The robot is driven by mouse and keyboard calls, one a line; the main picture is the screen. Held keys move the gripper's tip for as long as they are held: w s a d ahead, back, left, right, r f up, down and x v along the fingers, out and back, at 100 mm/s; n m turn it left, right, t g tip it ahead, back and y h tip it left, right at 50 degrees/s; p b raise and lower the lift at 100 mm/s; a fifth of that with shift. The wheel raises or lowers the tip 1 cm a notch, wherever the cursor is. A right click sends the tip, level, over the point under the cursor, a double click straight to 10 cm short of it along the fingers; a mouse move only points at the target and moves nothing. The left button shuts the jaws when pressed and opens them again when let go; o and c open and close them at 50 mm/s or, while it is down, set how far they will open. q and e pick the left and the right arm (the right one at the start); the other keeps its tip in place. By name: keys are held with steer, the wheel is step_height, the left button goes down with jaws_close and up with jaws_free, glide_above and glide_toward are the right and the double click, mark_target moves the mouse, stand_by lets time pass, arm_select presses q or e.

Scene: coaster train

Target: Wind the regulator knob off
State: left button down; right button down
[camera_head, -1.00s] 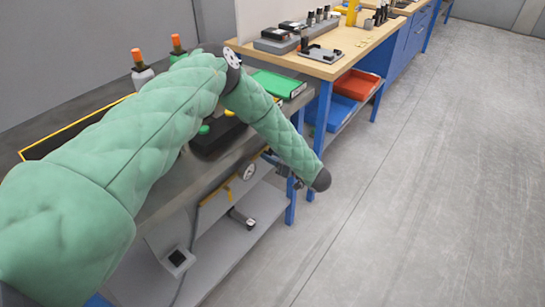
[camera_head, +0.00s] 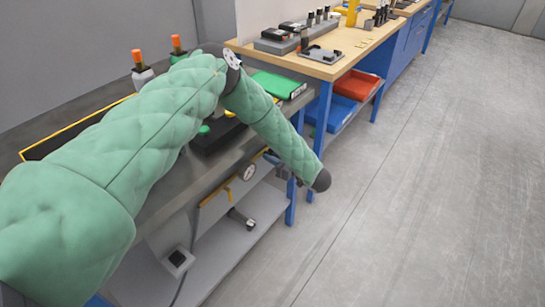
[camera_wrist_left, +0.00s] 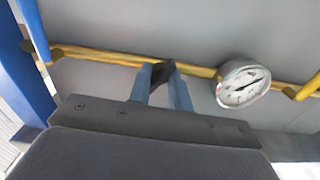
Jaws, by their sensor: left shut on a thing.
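The regulator knob (camera_wrist_left: 161,70) is a small dark piece on the yellow pipe (camera_wrist_left: 110,57) in the left wrist view. My left gripper (camera_wrist_left: 163,76) is shut on it, with one blue-grey finger on each side. The fingers cover part of the knob. A round white pressure gauge (camera_wrist_left: 242,84) sits on the same pipe to the right of the fingers. In the head view the gauge (camera_head: 248,172) shows under the bench edge, and my left gripper (camera_head: 283,172) is small and partly hidden behind my green padded arm. My right gripper is not in view.
The grey bench top (camera_head: 160,198) lies above the pipe, with a lower shelf (camera_head: 215,252) beneath. A blue bench leg (camera_wrist_left: 37,30) stands left of the gripper. Red (camera_head: 358,84) and blue bins (camera_head: 332,112) sit under the wooden bench behind. The floor at right is clear.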

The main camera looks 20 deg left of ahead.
arm_select(q)
steer(key=n+p, duration=0.2)
steer(key=n, duration=2.2)
steer(key=shift+f, duration=0.1)
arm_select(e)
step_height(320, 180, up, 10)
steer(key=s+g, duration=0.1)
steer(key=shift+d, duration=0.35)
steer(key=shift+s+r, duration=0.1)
